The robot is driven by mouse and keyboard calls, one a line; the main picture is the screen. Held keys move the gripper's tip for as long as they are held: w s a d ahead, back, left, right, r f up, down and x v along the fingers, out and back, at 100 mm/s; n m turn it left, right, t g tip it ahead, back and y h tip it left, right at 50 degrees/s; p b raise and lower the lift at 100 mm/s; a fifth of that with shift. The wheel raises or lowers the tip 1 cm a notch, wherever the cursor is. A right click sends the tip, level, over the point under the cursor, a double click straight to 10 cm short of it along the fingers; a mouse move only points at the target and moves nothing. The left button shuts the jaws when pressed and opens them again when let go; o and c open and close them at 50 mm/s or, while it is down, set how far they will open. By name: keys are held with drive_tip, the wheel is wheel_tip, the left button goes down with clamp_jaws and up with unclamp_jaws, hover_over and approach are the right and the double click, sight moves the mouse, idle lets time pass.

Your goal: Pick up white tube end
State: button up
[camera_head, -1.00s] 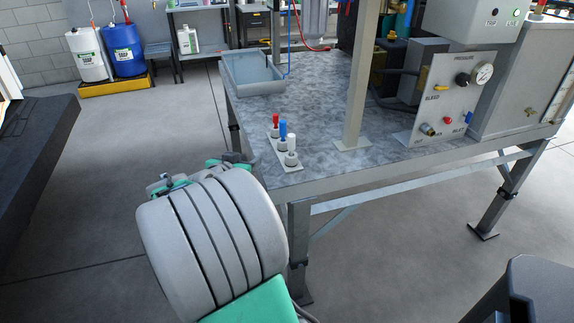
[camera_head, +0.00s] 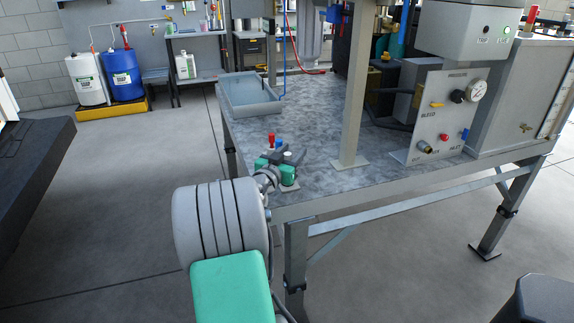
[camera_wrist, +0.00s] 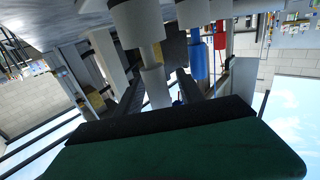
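The white tube end (camera_head: 288,156) stands upright in its holder at the front of the bench, partly behind my gripper (camera_head: 281,160). In the wrist view, which is upside down, the white tube end (camera_wrist: 157,88) lies between the two dark fingers of my gripper (camera_wrist: 161,80). The fingers look apart, with a gap on each side of the tube. The red tube end (camera_head: 271,138) stands behind, and the blue one (camera_head: 278,146) is partly hidden. The wrist view also shows the blue (camera_wrist: 198,58) and red (camera_wrist: 220,40) ends to the right.
A grey steel post (camera_head: 352,110) rises from the bench just right of the tube ends. A shallow grey tray (camera_head: 250,107) sits at the back left of the bench. A gauge panel (camera_head: 440,115) stands at the right. The bench top between tray and post is clear.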

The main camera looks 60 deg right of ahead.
clamp_jaws()
drive_tip(key=shift+r, duration=0.1)
idle(0.5)
